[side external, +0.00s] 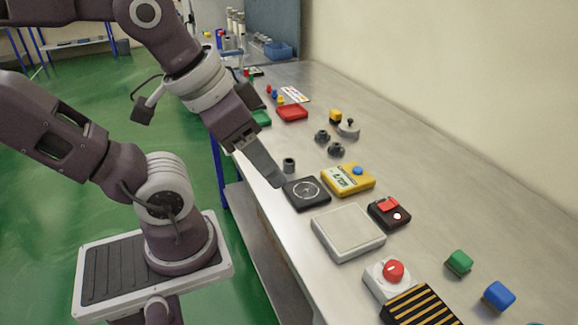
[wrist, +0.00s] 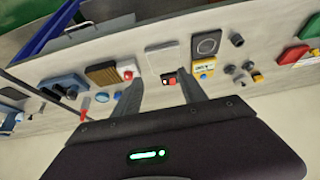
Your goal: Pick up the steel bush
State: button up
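A small dark grey cylinder, which looks like the steel bush (side external: 289,165), stands upright on the bench beside the black square block with a ring mark. It also shows in the wrist view (wrist: 237,39), right of that block. My gripper (side external: 277,182) hangs low over the bench edge, close to the bush on its near side and apart from it. In the wrist view my gripper (wrist: 162,80) has its two fingers spread wide with nothing between them. Other dark grey round parts (side external: 322,136) stand farther back, so which part is the steel bush is not fully certain.
The black square block (side external: 306,193) sits right by my fingertips. A yellow meter (side external: 348,180), a pale square pad (side external: 348,232) and a red-and-black switch box (side external: 389,212) lie to the right. A red tray (side external: 292,113) lies farther back. Bench left of the bush is clear.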

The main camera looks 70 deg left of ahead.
jog(key=shift+o, duration=0.4)
jog(key=n+g, duration=0.6)
jog(key=n, duration=1.2)
send_over(289, 158)
jog(key=s, duration=0.1)
notch_tip(289, 158, down, 14)
jog(key=f, duration=0.5)
jog(key=d+f, duration=0.1)
jog(key=f, duration=0.1)
jog(key=shift+w, duration=0.25)
jog(key=shift+f, duration=0.35)
grip_shut()
